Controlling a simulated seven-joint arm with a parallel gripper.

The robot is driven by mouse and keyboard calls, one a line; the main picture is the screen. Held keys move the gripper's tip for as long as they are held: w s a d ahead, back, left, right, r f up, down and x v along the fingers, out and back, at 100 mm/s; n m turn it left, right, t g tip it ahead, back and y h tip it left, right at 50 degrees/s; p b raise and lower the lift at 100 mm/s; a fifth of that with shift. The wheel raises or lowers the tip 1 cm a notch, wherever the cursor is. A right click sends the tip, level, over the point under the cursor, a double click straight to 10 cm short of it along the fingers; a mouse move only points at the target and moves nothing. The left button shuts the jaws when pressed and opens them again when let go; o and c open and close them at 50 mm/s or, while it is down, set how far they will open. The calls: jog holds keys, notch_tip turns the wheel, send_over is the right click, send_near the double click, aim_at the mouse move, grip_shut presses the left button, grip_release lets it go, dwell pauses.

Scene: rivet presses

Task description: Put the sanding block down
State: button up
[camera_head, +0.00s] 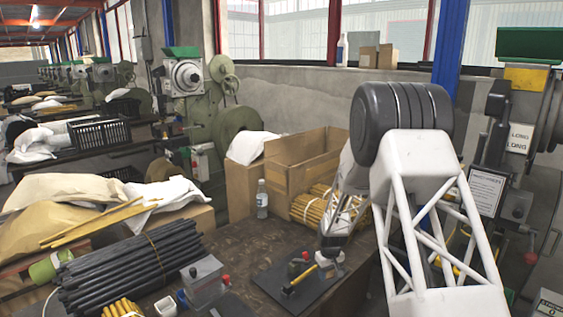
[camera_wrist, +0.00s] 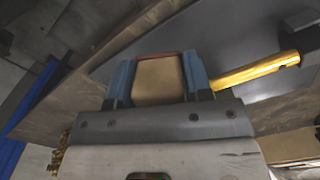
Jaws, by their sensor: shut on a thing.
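The sanding block (camera_wrist: 160,80) is a tan piece with a thin reddish edge, between the blue fingers of my gripper (camera_wrist: 159,72) in the wrist view. The fingers are shut on its two sides. In the head view, my gripper (camera_head: 325,262) is low over the workbench (camera_head: 240,243), by a dark flat plate (camera_head: 262,283). I cannot make out the block there, nor whether it touches the surface beneath. A yellow bar (camera_head: 302,275) is beside my gripper; it also shows to the right in the wrist view (camera_wrist: 258,71).
Black rods (camera_head: 135,265) lie bundled at left, with a grey box-like device (camera_head: 203,278) beside them. A clear bottle (camera_head: 262,199), an open cardboard box (camera_head: 305,162) and bundled yellow rods (camera_head: 312,208) stand behind my gripper. Bare bench shows between the bottle and the plate.

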jog(key=m, duration=0.1)
jog(key=s+f+m, duration=0.1)
jog(key=m, duration=0.2)
jog(key=shift+s+d+f, duration=0.2)
jog(key=shift+d, duration=0.05)
dwell(0.4)
jog(key=w+r+m, duration=0.3)
jog(key=w+r, duration=0.4)
jog(key=w, duration=0.2)
jog(key=w+a+n+g, duration=0.1)
jog(key=w+a+n, duration=0.2)
jog(key=w+a, duration=0.5)
jog(key=shift+w+r, duration=0.45)
jog(key=shift+w, duration=0.8)
jog(key=shift+a, duration=0.1)
jog(key=shift+f, duration=3.1)
jog(key=shift+f, duration=0.1)
